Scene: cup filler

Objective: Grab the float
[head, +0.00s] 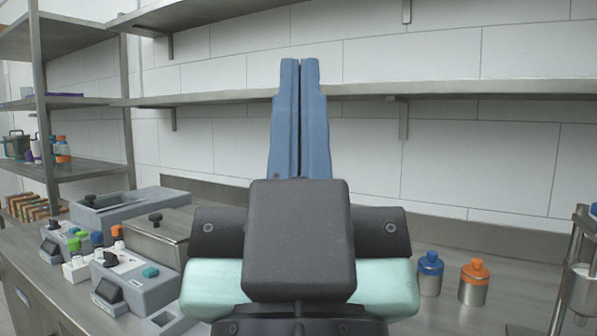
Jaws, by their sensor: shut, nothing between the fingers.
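My gripper (300,64) rises in the middle of the head view, its two long blue fingers pointing up and pressed together, with nothing held. Its dark body hides the middle of the bench. I cannot make out a float anywhere in this view; it may be hidden behind my gripper or out of the picture.
Grey lab devices (142,280) with knobs and coloured caps crowd the bench at left. A blue-capped bottle (430,274) and an orange-capped bottle (474,284) stand at right. A metal apparatus (580,272) stands at the right edge. A wall shelf (450,90) runs behind.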

